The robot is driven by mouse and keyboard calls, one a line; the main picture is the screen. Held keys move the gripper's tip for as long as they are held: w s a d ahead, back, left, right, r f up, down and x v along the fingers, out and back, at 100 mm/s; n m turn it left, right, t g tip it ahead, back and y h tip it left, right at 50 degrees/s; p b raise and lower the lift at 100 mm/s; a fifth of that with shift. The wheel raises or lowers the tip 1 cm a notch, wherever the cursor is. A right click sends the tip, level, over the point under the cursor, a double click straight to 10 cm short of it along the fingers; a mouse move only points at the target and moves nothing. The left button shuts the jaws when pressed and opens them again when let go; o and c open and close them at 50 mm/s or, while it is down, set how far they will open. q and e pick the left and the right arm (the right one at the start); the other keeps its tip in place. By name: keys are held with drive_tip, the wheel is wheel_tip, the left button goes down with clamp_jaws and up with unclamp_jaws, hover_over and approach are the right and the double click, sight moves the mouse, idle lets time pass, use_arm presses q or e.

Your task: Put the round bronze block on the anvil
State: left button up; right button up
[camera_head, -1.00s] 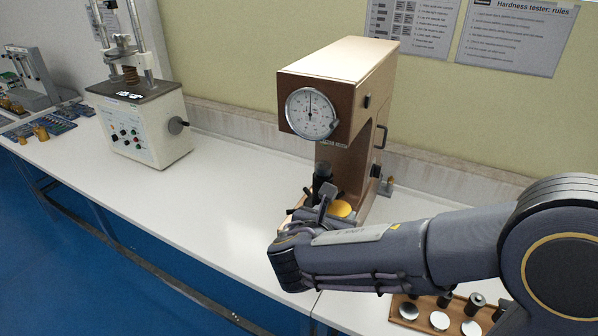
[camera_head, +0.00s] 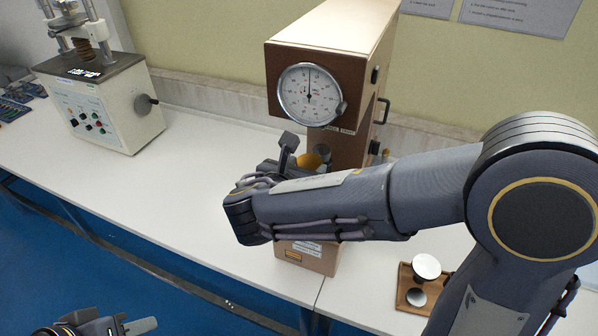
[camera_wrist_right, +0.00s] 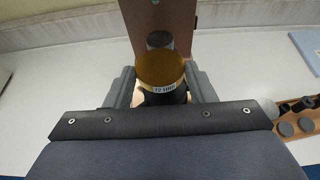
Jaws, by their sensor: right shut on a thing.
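The round bronze block (camera_head: 308,160) is held in my right gripper (camera_wrist_right: 161,88), whose fingers sit on either side of it in the right wrist view. Its gold top (camera_wrist_right: 160,68) faces up and a small label shows on its side. A grey disc (camera_head: 322,153), seemingly the anvil, is just right of the block under the tester's head. In the right wrist view this disc (camera_wrist_right: 158,40) shows beyond the block. The two look apart, but the height between them is unclear. My left gripper (camera_head: 112,326) is at the bottom left, partly cut off, away from the table.
The brown hardness tester (camera_head: 330,45) with a round dial (camera_head: 309,95) stands over the block. A wooden tray (camera_head: 407,290) with metal discs is at front right. A second, white tester (camera_head: 100,110) is at left. The table between the testers is clear.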

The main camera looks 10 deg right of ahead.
sight(312, 157)
drive_tip(key=shift+x, duration=1.1)
drive_tip(key=shift+w+d+r, duration=0.2)
drive_tip(key=shift+w+d, duration=0.3)
drive_tip(key=shift+w, duration=0.2)
drive_tip(key=shift+w+d+f, duration=0.1)
drive_tip(key=shift+w+d, duration=0.4)
drive_tip(key=shift+w, duration=0.35)
drive_tip(key=shift+w+d+f, duration=0.1)
drive_tip(key=shift+w+d, duration=0.45)
drive_tip(key=shift+w, duration=0.3)
drive_tip(key=shift+s, duration=0.15)
drive_tip(key=shift+f, duration=0.2)
drive_tip(key=o, duration=1.2)
drive_tip(key=shift+c, duration=0.2)
drive_tip(key=shift+c, duration=0.6)
